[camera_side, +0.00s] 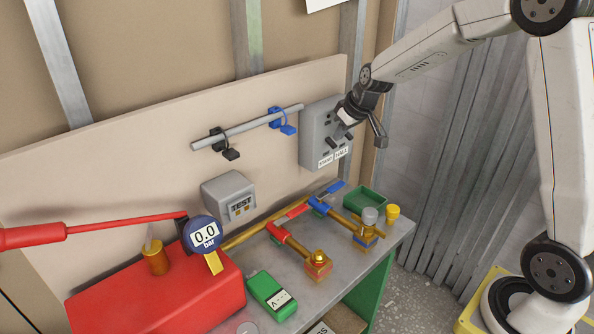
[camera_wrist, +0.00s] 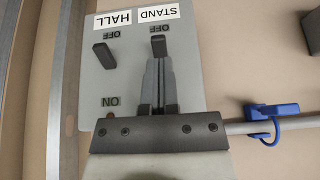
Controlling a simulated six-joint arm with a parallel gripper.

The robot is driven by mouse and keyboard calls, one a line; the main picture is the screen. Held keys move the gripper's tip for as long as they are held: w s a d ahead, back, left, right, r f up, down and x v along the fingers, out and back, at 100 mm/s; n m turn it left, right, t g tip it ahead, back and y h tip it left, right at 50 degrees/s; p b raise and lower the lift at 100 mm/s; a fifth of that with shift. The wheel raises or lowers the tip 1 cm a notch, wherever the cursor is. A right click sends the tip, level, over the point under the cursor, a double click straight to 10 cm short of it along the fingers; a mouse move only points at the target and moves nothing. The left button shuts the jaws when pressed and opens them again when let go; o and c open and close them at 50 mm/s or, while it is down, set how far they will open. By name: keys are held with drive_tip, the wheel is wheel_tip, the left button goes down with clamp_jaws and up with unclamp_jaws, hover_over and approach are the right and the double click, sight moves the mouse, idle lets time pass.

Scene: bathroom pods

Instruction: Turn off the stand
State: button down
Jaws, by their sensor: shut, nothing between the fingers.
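The grey switch box (camera_side: 314,135) is on the back board, with STAND and HALL labels near its lower edge in the side view. The wrist view shows it upside down. There the dark stand lever (camera_wrist: 158,45) is close to its OFF mark, under the STAND label (camera_wrist: 158,11). The hall lever (camera_wrist: 104,56) is to its left, under the HALL label (camera_wrist: 120,20). My gripper (camera_wrist: 158,82) is shut and empty, its fingertips just below the stand lever in the wrist view. Whether they touch it I cannot tell. The stand's ON mark is hidden behind the gripper.
A grey rail (camera_side: 245,128) with a blue clip (camera_side: 287,127) runs left of the box. The bench below holds a red pump (camera_side: 160,290), brass valves (camera_side: 318,262), a green tray (camera_side: 365,200) and a green meter (camera_side: 270,295). A grey TEST box (camera_side: 229,196) stands behind.

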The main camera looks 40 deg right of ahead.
drive_tip(key=s+r, duration=0.3)
drive_tip(key=s, duration=0.5)
drive_tip(key=shift+s, duration=0.15)
idle(0.4)
drive_tip(key=s+a+f+g, duration=0.2)
drive_tip(key=s+a+f, duration=0.8)
drive_tip(key=s, duration=0.3)
drive_tip(key=shift+a+g, duration=0.4)
drive_tip(key=shift+a, duration=0.45)
